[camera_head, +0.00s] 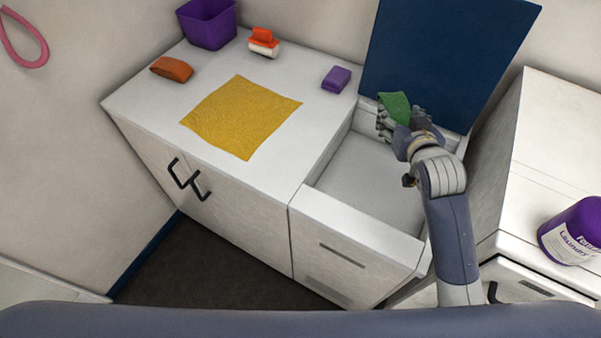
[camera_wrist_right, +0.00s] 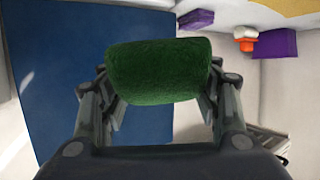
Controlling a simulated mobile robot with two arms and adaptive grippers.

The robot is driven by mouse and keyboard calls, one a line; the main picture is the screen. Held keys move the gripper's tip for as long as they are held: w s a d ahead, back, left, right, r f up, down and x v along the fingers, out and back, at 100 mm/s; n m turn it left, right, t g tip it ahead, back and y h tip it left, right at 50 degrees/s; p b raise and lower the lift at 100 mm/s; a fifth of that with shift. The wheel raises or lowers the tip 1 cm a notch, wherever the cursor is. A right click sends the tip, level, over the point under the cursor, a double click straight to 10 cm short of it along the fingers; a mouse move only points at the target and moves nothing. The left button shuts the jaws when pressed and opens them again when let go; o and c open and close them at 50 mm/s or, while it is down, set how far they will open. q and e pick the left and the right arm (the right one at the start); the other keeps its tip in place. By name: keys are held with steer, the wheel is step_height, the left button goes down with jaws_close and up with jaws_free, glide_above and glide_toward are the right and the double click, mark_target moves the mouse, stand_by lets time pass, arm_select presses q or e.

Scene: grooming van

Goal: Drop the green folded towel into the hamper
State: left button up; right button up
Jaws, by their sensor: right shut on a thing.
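The green folded towel (camera_head: 395,106) is held by my right gripper (camera_head: 388,122) over the back of the open hamper (camera_head: 365,185). In the right wrist view the towel (camera_wrist_right: 158,71) sits between the two fingers of the right gripper (camera_wrist_right: 160,85), which are shut on its sides. The hamper is a white bin built into the counter, and the visible part of its inside is bare. Its dark blue lid (camera_head: 440,55) stands raised behind the gripper. The gripper and forearm hide part of the hamper's right side. My left gripper is not in view.
On the counter left of the hamper lie a yellow cloth (camera_head: 241,115), an orange folded towel (camera_head: 171,69) and a purple folded towel (camera_head: 336,79). An orange and white brush (camera_head: 264,42) and a purple bin (camera_head: 208,22) stand behind. A purple bottle (camera_head: 573,232) stands at right.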

step_height(320, 180, down, 14)
steer(key=s+d+b, duration=0.2)
steer(key=d+b, duration=0.1)
steer(key=b, duration=0.2)
steer(key=shift+s+f, duration=0.2)
steer(key=o, duration=1.1)
step_height(320, 180, up, 10)
stand_by(0.3)
